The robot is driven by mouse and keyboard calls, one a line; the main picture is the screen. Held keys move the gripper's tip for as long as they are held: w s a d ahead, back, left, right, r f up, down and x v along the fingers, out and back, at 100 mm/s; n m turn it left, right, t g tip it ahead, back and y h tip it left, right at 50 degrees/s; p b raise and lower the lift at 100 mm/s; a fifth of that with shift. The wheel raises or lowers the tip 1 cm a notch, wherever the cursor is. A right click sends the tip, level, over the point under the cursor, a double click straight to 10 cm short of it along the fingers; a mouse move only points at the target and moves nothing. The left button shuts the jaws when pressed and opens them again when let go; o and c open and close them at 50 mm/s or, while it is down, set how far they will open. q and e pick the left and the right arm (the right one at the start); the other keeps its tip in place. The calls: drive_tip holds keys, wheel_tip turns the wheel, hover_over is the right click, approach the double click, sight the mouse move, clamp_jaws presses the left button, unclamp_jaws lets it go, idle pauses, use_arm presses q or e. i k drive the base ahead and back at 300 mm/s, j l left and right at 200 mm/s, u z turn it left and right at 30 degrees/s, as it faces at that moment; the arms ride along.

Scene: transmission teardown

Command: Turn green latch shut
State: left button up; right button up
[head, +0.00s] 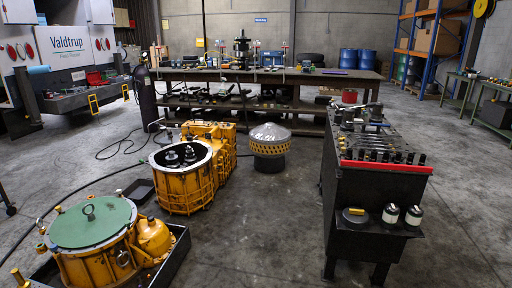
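I cannot make out a green latch in the head view. The clearest green thing is a round flat plate (105,230) with a small ring on top. It lies on a yellow housing (100,268) at the lower left, in a dark tray (180,248). A second yellow housing (185,192) stands behind it, open at the top with dark parts inside. Neither of my grippers is in view.
A dark workbench (345,190) with a red edge and several tools stands at the right. A domed grey part (269,135) stands in the middle. A hose (50,212) runs across the floor. The floor (265,230) between the housings and bench is clear.

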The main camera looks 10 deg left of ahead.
sight(127, 223)
drive_tip(key=i+u, duration=0.35)
drive_tip(key=i, duration=0.45)
drive_tip(key=i+l+u, duration=0.3)
drive_tip(key=i, duration=0.55)
drive_tip(key=j, duration=0.1)
